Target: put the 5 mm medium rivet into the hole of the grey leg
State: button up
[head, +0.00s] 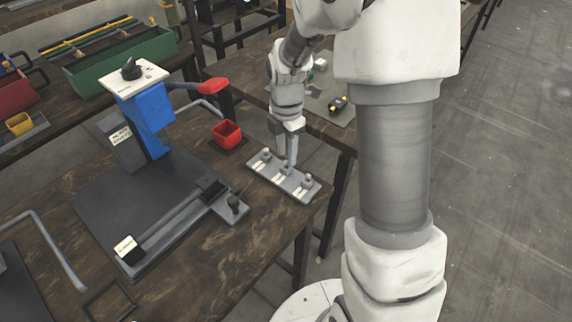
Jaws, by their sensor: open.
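A small grey rivet holder (256,172) with white labels lies near the table's right edge. One rivet (265,154) stands at its left end and another (308,181) at its right end. My gripper (289,165) points down over the holder's middle and is open. The middle rivet is mostly hidden at the fingers, and I cannot tell if they touch it. The sizes on the labels are too small to read. A long grey bar (172,223), which seems to be the grey leg, lies on the dark plate left of the holder. Its hole cannot be made out.
A blue press (152,118) with a white top and red-ended handle stands behind the bar. A red bin (227,134) stands close behind the holder. The wooden table (225,260) is clear in front.

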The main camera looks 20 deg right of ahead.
aim_at(286, 166)
notch_tip(286, 166, down, 3)
jog(key=shift+r, duration=0.2)
grip_shut()
jog(key=shift+r, duration=0.15)
